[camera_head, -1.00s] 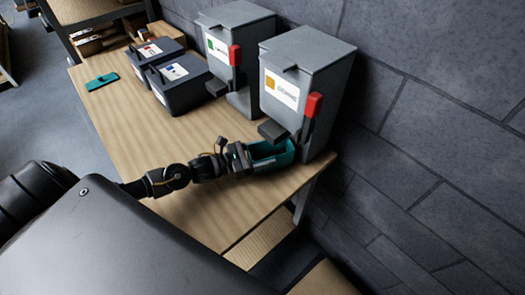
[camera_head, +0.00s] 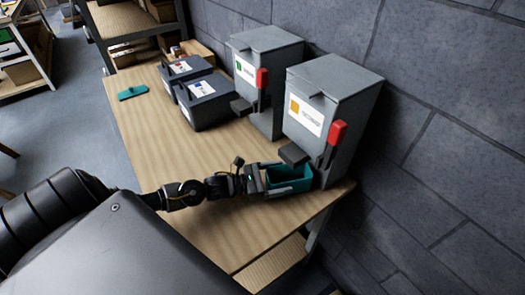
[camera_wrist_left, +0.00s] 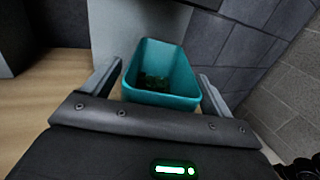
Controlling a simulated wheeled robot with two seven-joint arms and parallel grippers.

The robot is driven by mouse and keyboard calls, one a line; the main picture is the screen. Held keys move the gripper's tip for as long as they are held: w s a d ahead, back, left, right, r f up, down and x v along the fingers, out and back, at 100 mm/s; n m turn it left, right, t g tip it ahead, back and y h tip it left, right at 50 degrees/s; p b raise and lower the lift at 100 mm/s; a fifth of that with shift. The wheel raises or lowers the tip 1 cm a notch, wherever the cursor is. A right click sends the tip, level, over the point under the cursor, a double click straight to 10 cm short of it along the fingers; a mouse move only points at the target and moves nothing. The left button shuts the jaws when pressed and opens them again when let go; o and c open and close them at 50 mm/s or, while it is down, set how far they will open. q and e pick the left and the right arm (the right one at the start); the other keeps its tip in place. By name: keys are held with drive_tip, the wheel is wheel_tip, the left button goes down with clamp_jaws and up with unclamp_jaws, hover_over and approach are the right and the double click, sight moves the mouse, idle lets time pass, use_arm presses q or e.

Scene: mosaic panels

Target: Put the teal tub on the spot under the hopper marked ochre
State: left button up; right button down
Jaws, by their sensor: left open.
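The teal tub (camera_head: 290,182) stands upright on the wooden table under the chute of the hopper with the ochre label (camera_head: 306,117). In the left wrist view the tub (camera_wrist_left: 161,98) holds some dark greenish pieces at its bottom. My left gripper (camera_head: 256,179) is at the tub's near left end. In the wrist view its two fingers (camera_wrist_left: 160,88) are spread on either side of the tub's near end, with gaps showing between them and the walls. My right gripper is not in view.
A hopper with a green label (camera_head: 262,80) stands farther back, also with a red lever. Two dark bins (camera_head: 210,101) and a flat teal piece (camera_head: 132,93) lie on the table (camera_head: 160,150). The tub is near the table's right edge, by the stone wall (camera_head: 440,120).

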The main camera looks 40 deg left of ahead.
use_arm(q)
drive_tip(key=b+v, duration=0.2)
drive_tip(key=v, duration=0.8)
drive_tip(key=shift+f+b, duration=0.15)
drive_tip(key=shift+b, duration=0.25)
drive_tip(key=shift+s+a, duration=0.4)
drive_tip(key=shift+s, duration=0.1)
